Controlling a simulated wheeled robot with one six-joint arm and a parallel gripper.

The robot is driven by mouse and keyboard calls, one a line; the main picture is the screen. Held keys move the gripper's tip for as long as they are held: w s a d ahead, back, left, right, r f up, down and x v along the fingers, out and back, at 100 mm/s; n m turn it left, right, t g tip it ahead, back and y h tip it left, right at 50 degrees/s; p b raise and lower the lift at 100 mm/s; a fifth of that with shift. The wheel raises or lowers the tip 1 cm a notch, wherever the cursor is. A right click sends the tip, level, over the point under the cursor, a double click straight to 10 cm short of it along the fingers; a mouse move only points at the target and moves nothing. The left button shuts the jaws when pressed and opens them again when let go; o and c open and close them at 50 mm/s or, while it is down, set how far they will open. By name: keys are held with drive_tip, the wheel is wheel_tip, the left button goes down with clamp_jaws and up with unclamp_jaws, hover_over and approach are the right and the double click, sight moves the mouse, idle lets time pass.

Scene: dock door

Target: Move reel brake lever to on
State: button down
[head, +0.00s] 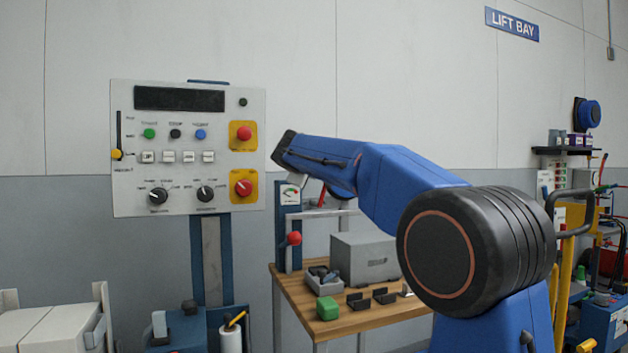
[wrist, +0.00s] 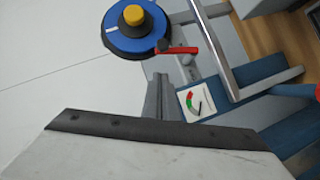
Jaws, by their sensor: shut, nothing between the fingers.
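In the wrist view a red lever (wrist: 178,50) juts to the right from a dark pivot at the lower edge of a blue reel (wrist: 135,28) with a yellow hub. In the head view the red lever (head: 322,196) is a small piece below my forearm, and the reel is mostly hidden behind the arm. My gripper (wrist: 160,80) is shut and empty; its grey fingers point toward the reel and end just below the lever, apart from it in the picture. A dial gauge (wrist: 195,100) sits right of the fingers. I cannot read any on mark.
A red ball knob (head: 294,238) stands on the blue post below the gauge. A metal rail (wrist: 215,45) runs close right of the lever. A control panel (head: 188,150) is at left. A wooden bench (head: 350,325) holds a grey case (head: 364,259) and a green block (head: 327,308).

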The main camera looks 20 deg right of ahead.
drive_tip(key=v, duration=0.6)
drive_tip(key=shift+a, duration=0.25)
drive_tip(key=shift+s+f, duration=0.15)
drive_tip(key=shift+f, duration=0.05)
drive_tip(key=s+f+m+g+y, duration=0.3)
drive_tip(key=s+f+g, duration=0.1)
drive_tip(key=s+f, duration=1.8)
drive_tip(key=s+a+f+m+g+y, duration=0.1)
drive_tip(key=s+f+m+g+y, duration=0.3)
drive_tip(key=s+f, duration=1.9)
drive_tip(key=s, duration=0.6)
drive_tip(key=shift+s+a+f, duration=0.3)
